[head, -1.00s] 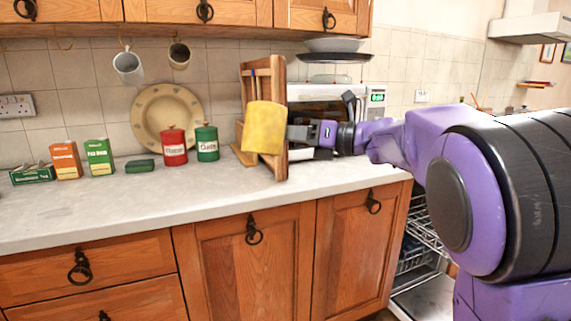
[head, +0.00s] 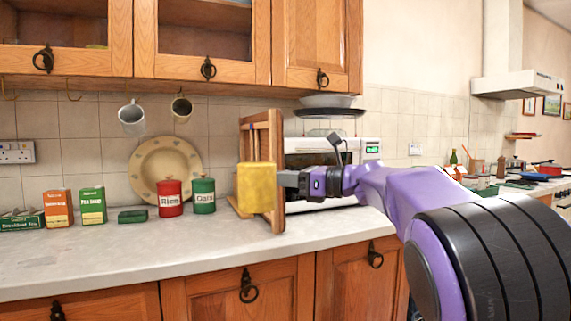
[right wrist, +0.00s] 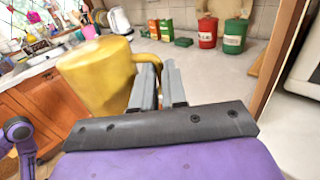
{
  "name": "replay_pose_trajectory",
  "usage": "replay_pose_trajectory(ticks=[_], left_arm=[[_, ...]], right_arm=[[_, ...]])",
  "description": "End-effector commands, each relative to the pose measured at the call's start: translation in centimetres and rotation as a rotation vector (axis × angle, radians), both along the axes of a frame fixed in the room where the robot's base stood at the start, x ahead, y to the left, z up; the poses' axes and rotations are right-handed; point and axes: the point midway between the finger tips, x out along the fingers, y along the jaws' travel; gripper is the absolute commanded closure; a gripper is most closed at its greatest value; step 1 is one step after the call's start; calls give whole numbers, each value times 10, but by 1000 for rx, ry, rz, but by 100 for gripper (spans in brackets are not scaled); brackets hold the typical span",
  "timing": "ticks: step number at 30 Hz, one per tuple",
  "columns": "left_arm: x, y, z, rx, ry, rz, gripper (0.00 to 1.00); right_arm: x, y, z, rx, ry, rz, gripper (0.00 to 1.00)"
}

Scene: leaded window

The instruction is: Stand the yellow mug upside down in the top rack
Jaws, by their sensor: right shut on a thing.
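The yellow mug (head: 257,187) is held in the air above the worktop, in front of the wooden rack. In the right wrist view the mug (right wrist: 100,75) is at the left, its handle beside my finger pads; its opening does not show clearly. My right gripper (head: 287,179) reaches in from the right and is shut on the mug, apparently at the handle. In the right wrist view the gripper fingers (right wrist: 160,85) are close together. My left gripper is not in view. The top rack is in neither current view.
A wooden rack (head: 276,170) stands on the worktop (head: 130,260) behind the mug, with a microwave (head: 310,150) behind it. Red tin (head: 170,199), green tin (head: 204,196) and several boxes stand left. Wall cupboards (head: 205,40) hang above. The front worktop is clear.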

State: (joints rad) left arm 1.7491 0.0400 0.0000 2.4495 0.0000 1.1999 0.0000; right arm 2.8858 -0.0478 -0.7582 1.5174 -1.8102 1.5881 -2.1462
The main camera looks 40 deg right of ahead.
Motion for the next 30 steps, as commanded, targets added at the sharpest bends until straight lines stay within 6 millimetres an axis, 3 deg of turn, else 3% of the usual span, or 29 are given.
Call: replay_pose_trajectory(ticks=[1, 3, 9, 12, 15, 20, 30], left_arm=[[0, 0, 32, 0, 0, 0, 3], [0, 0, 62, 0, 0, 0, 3], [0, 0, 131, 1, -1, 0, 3], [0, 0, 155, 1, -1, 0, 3], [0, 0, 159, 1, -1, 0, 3], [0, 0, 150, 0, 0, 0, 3], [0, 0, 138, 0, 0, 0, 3]], right_arm=[[17, -1, -1, 10, 14, 5, 100], [45, -3, -18, 10, 15, 3, 100], [113, -24, -72, 3, 9, -105, 100], [136, -42, -93, 3, 4, -203, 100], [151, -62, -101, 2, -4, -313, 100], [158, -77, -92, 7, -7, -401, 100], [159, -80, -124, 9, -7, -418, 100]])
